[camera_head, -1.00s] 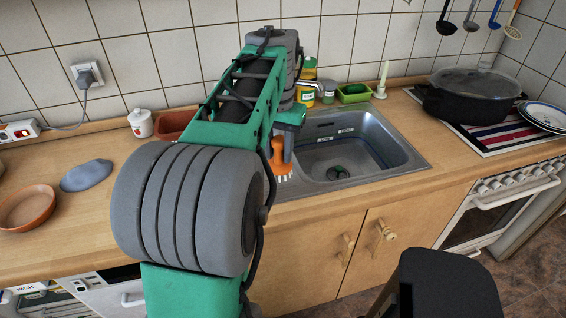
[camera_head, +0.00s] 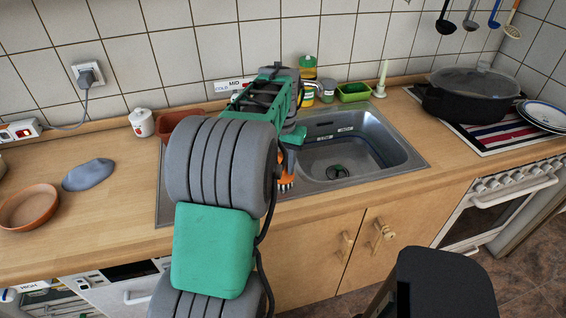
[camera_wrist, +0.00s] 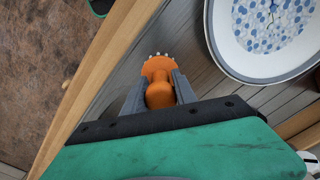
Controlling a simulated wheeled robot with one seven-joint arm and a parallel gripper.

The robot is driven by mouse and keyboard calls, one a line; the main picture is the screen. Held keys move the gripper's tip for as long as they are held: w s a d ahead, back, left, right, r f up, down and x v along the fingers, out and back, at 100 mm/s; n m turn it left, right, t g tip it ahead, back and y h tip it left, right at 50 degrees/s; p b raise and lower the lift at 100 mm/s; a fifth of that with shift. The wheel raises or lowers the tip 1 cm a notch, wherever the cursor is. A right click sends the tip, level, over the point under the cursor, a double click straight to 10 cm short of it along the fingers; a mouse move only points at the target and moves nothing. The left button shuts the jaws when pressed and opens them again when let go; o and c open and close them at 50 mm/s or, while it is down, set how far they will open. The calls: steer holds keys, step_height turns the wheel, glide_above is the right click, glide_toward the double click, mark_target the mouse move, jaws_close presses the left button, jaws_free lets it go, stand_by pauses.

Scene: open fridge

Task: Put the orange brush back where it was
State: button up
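The orange brush (camera_wrist: 158,68) sits between the two grey fingers of my gripper (camera_wrist: 159,88) in the wrist view, its pale bristles pointing away from the gripper. The fingers press on both sides of its knob. In the head view only a small part of the brush (camera_head: 287,181) shows, with bristles down, at the left side of the sink basin near the counter front. My arm hides most of the gripper there. I cannot tell whether the bristles touch the metal drainboard (camera_wrist: 185,45) below.
A white dish with a blue spotted middle (camera_wrist: 222,42) lies on the drainboard close to the brush. The sink basin (camera_head: 350,160) is to the right. A brown pot (camera_head: 172,122), a soap bottle (camera_head: 309,68) and a green tray (camera_head: 353,92) stand behind.

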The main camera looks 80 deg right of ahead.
steer(key=o, duration=0.4)
step_height(320, 180, up, 12)
steer(key=shift+r, duration=0.15)
steer(key=shift+w+a, duration=0.1)
steer(key=shift+w, duration=0.15)
steer(key=w+a+f+n+t+h, duration=0.1)
steer(key=w+a+f+n, duration=0.2)
steer(key=w+a+n, duration=1.35)
steer(key=w+a+f+n, duration=0.1)
steer(key=w+a+f, duration=0.1)
steer(key=a, duration=0.8)
steer(key=w+a+f+t, duration=0.1)
steer(key=w+a+f, duration=0.1)
steer(key=a, duration=0.8)
steer(key=w+a+f+n+t+y, duration=0.1)
steer(key=w+a+f, duration=0.2)
steer(key=a, duration=0.7)
steer(key=shift+a+f+n, duration=0.35)
steer(key=shift+f, duration=0.25)
